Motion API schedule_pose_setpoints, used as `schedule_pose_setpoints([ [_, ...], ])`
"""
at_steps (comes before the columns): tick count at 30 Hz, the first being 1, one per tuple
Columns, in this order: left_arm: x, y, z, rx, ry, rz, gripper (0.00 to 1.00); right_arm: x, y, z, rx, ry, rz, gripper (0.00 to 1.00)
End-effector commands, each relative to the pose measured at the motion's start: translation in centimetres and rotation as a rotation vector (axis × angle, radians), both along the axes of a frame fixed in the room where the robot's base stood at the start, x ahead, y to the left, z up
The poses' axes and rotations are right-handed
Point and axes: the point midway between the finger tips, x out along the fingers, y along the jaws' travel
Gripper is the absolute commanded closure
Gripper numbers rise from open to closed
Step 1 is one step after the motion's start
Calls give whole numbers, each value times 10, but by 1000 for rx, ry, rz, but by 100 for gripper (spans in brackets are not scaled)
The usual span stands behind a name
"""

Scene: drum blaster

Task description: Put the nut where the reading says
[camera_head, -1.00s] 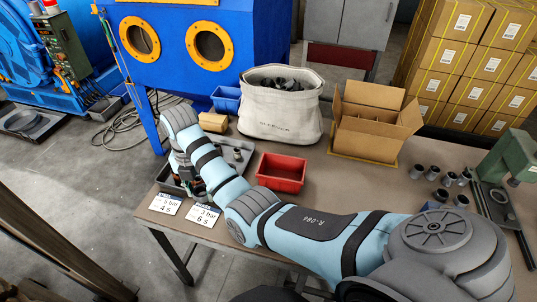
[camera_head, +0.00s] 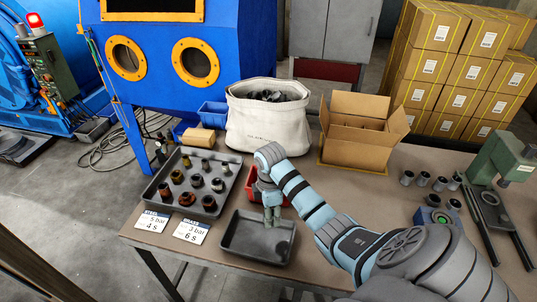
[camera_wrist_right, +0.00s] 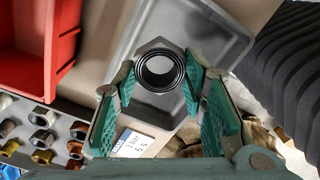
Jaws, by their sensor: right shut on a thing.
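My right gripper (camera_head: 271,218) is over an empty dark grey tray (camera_head: 240,236) near the table's front edge. In the right wrist view the gripper (camera_wrist_right: 160,88) is shut on a dark grey nut (camera_wrist_right: 144,82) with a round, ridged bore. The empty tray shows behind the nut (camera_wrist_right: 215,50). A larger grey tray (camera_head: 152,190) to the left holds several nuts and fittings, some dark, some brass or copper coloured. Two white cards lie before it: one reads 5 bar, 4 s (camera_head: 153,221), the other 3 bar, 6 s (camera_head: 191,231). My left gripper is out of view.
A red bin (camera_head: 252,184) stands behind my right gripper, partly hidden. A canvas bag (camera_head: 265,125), an open carton (camera_head: 362,145) and a blue bin (camera_head: 212,115) stand further back. Several grey cylinders and a green press (camera_head: 498,160) are at the right.

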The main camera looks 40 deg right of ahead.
Motion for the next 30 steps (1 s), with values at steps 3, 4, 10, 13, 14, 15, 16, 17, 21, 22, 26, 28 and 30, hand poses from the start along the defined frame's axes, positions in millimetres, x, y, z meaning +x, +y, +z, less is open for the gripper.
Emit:
schedule_pose_setpoints([
  [3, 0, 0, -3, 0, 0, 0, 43, 0, 0, -24, -1, 0, -1, 97],
  [4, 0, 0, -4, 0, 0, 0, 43, 1, 0, -27, 0, -1, 0, 97],
  [10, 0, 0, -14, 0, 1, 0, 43, 0, 0, -63, 0, 0, 0, 97],
  [13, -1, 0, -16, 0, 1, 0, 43, 1, 0, -72, -1, -3, 1, 97],
  [14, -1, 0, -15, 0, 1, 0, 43, 1, 0, -72, -2, -4, 2, 97],
  [15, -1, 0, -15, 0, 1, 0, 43, 1, 0, -72, -2, -4, 2, 97],
  [16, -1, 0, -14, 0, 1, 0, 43, 1, 0, -71, -2, -4, 2, 97],
  [17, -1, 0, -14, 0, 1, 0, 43, 1, 0, -71, -2, -4, 2, 97],
  [21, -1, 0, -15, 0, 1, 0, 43, 1, 0, -73, -1, -3, 2, 97],
  [22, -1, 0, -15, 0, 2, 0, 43, 1, 0, -74, -1, -3, 2, 97],
  [26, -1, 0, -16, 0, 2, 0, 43, 1, 0, -78, -1, -2, 1, 97],
  [28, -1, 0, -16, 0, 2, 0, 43, 1, 0, -77, -1, -2, 1, 54],
  [30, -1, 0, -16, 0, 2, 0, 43, 1, 0, -77, -1, -2, 1, 54],
])
